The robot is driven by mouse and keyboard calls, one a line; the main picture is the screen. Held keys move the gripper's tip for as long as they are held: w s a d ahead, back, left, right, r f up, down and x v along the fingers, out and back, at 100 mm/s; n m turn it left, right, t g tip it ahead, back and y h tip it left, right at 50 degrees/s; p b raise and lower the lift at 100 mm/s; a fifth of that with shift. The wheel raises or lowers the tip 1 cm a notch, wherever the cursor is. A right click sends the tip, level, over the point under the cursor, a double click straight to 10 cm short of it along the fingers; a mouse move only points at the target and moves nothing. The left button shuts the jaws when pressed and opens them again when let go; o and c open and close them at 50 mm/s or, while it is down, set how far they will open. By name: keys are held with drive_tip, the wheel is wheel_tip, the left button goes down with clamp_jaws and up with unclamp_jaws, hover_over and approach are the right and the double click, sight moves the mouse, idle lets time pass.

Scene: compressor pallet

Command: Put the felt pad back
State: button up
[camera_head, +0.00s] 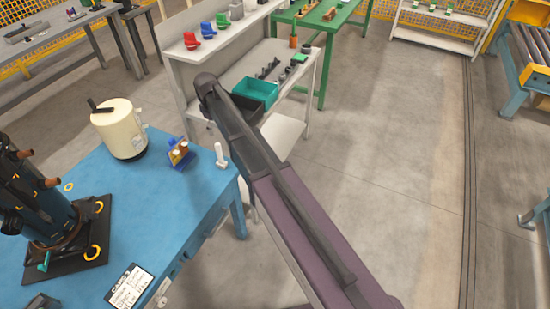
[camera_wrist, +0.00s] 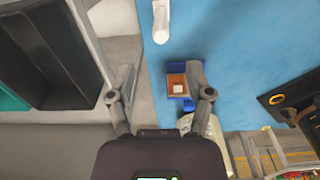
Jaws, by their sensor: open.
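I cannot pick out the felt pad with certainty. A small blue holder (camera_head: 180,155) with brown and whitish parts stands on the blue table (camera_head: 130,215). In the wrist view the blue holder (camera_wrist: 178,101) shows a brown inside with a small white block (camera_wrist: 178,89) in it. The dark compressor (camera_head: 42,215) stands on a black base (camera_head: 78,262) with yellow rings at the table's left. My gripper (camera_wrist: 162,78) is open and empty, above the table edge by the holder; the right finger overlaps the holder in view. The head view does not show my gripper clearly.
A cream cylinder (camera_head: 119,130) stands left of the holder. A white post (camera_head: 220,156) stands at the table's right corner. A clipboard (camera_head: 128,287) lies at the front. Beyond a gap, a grey bench carries black (camera_head: 254,90) and teal bins (camera_head: 262,85).

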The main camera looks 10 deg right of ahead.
drive_tip(key=s+d+m, duration=1)
drive_tip(key=s+d, duration=1.2)
drive_tip(key=s, duration=0.3)
